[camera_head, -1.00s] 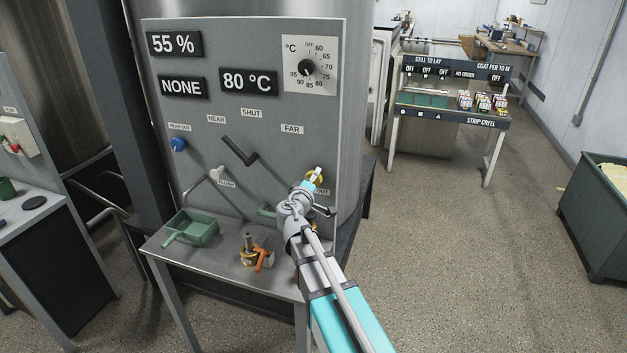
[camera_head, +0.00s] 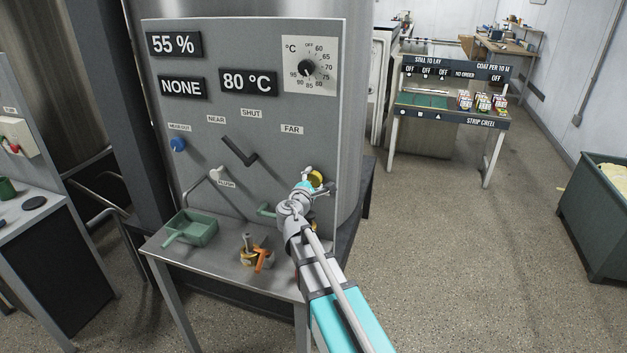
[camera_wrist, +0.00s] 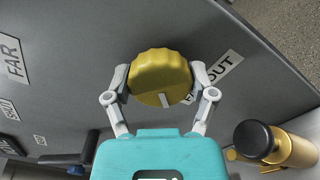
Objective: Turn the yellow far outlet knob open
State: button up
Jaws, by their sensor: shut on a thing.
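The yellow far outlet knob (camera_head: 316,178) is on the lower right of the grey panel (camera_head: 215,120), below the FAR label. In the wrist view, the ridged knob (camera_wrist: 160,72) sits between the two fingers of my gripper (camera_wrist: 161,80), one finger on each side. My gripper (camera_head: 312,182) is shut on it. A short pale mark shows at the knob's lower edge in the wrist view. Part of the outlet label (camera_wrist: 213,74) is hidden behind the knob and a finger. My wrist covers some of the knob's surroundings in the head view.
A blue near outlet knob (camera_head: 178,144) and a black lever (camera_head: 239,152) are on the panel. A green tray (camera_head: 193,229) and an orange-handled brass part (camera_head: 255,257) are on the metal table below. A brass-coloured cylinder (camera_wrist: 275,146) is close at right in the wrist view.

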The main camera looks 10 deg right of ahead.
jog(key=shift+w+n, duration=0.1)
jog(key=shift+n, duration=1.6)
jog(key=o, duration=1)
jog(key=shift+o, duration=0.2)
jog(key=shift+s, duration=0.2)
jog(key=v, duration=1.1)
jog(key=shift+s+a, duration=0.25)
jog(key=shift+s, duration=0.05)
jog(key=shift+d, duration=0.1)
